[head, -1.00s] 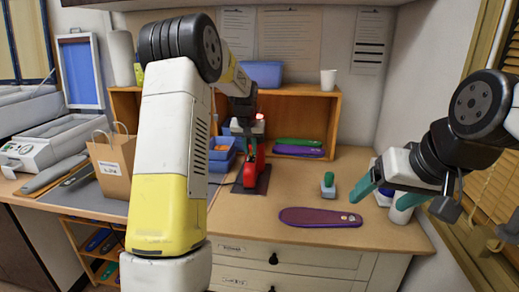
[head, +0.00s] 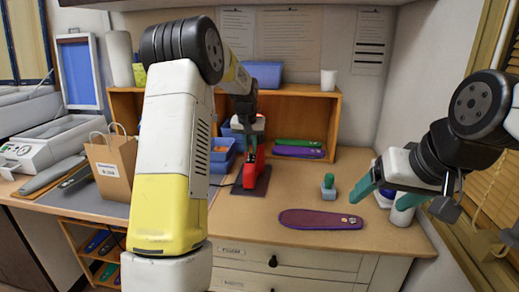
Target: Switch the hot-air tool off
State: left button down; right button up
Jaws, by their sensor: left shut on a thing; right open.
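The red hot-air tool (head: 250,174) stands upright on a dark mat (head: 264,181) at the back of the workbench, in front of the wooden shelf. My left gripper (head: 249,143) reaches over from above and is shut at the upper part of the tool. My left arm and the gripper hide part of the tool, and its switch cannot be made out. My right gripper (head: 389,194) is open at the right of the bench, well apart from the tool.
A purple insole (head: 320,219) lies on the bench front, with a green-handled stamp-like tool (head: 328,187) behind it. A white cup-like object (head: 401,214) is by my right gripper. Blue bins (head: 222,158) stand left of the tool. A paper bag (head: 110,168) stands further left.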

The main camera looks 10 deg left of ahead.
pick_arm(q)
jog(key=shift+r, duration=0.15)
jog(key=c, duration=1.4)
grip_release()
jog(key=shift+o, duration=0.2)
jog(key=v, duration=0.7)
jog(key=shift+s+r, duration=0.2)
jog(key=shift+r, duration=0.1)
